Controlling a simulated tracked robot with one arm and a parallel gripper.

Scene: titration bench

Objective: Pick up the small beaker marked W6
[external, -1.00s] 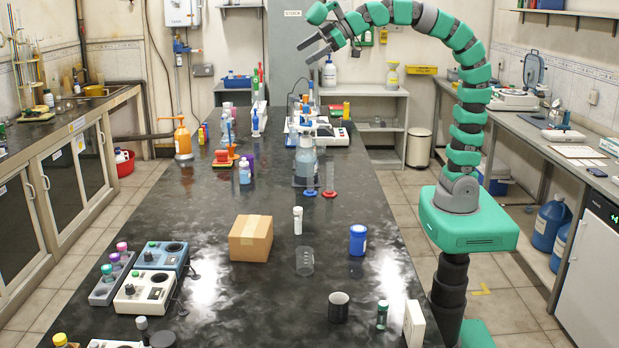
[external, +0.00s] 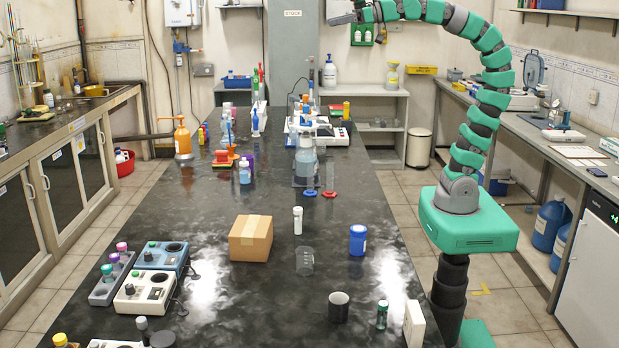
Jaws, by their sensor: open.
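A small clear glass beaker (external: 305,262) stands upright on the black bench, right of the cardboard box. Its marking is too small to read, so I cannot tell whether it is W6. My gripper (external: 340,18) is high at the top edge of the view, far above the bench and well away from the beaker. It is open and holds nothing that I can see.
Glassware with a blue-footed cylinder (external: 309,175) is farther back.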

